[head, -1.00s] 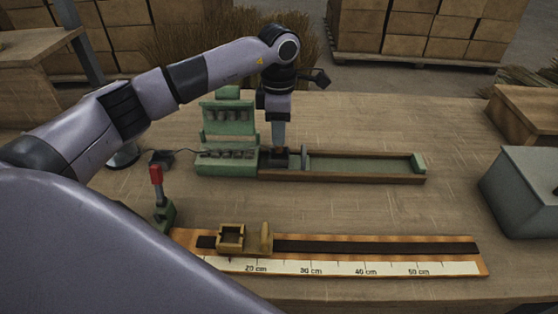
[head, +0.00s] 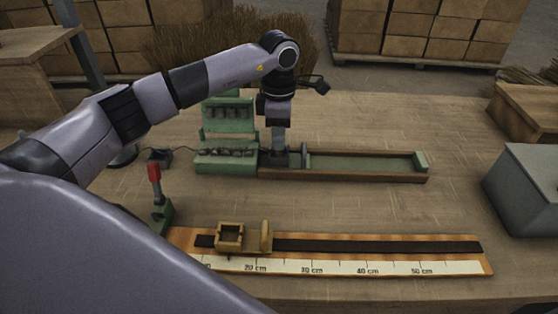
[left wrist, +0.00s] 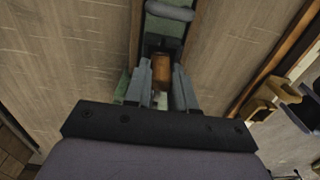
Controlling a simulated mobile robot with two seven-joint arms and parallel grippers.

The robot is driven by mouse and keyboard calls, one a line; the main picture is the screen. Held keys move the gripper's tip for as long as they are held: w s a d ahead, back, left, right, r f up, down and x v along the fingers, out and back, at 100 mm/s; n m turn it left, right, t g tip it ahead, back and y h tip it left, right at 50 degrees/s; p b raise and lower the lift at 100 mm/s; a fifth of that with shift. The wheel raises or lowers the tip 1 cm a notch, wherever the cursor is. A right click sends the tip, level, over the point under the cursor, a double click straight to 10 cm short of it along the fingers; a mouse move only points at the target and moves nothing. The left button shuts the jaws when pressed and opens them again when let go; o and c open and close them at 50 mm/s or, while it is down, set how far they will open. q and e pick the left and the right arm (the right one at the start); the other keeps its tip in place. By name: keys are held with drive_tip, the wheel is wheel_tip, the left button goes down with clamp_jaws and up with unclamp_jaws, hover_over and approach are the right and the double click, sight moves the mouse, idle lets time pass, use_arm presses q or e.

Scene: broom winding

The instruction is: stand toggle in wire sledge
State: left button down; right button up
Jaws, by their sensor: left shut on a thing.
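My left gripper (head: 280,160) points straight down at the left end of the long green-floored wooden tray (head: 365,177). In the left wrist view its two grey fingers (left wrist: 165,88) are shut on a small brown wooden piece, which I take to be the toggle (left wrist: 161,68). In the head view the fingers hide the toggle. A tan square frame with an opening in its top, seemingly the wire sledge (head: 229,237), sits on the dark track of the ruler board (head: 375,245), well in front of the gripper. My right gripper is not in view.
A green rack (head: 228,120) stands left of the tray. A tan upright stop (head: 265,237) is beside the sledge. A red-handled green clamp (head: 155,175) stands at the board's left end. A grey box (head: 525,185) is at the right. The table between tray and board is clear.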

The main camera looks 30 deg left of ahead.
use_arm(q)
drive_tip(key=shift+f+b, duration=0.3)
drive_tip(key=shift+f, duration=0.3)
drive_tip(key=c, duration=0.9)
unclamp_jaws()
drive_tip(key=shift+r, duration=0.1)
drive_tip(key=shift+o, duration=0.2)
drive_tip(key=shift+r, duration=0.1)
wheel_tip(320, 180, up, 7)
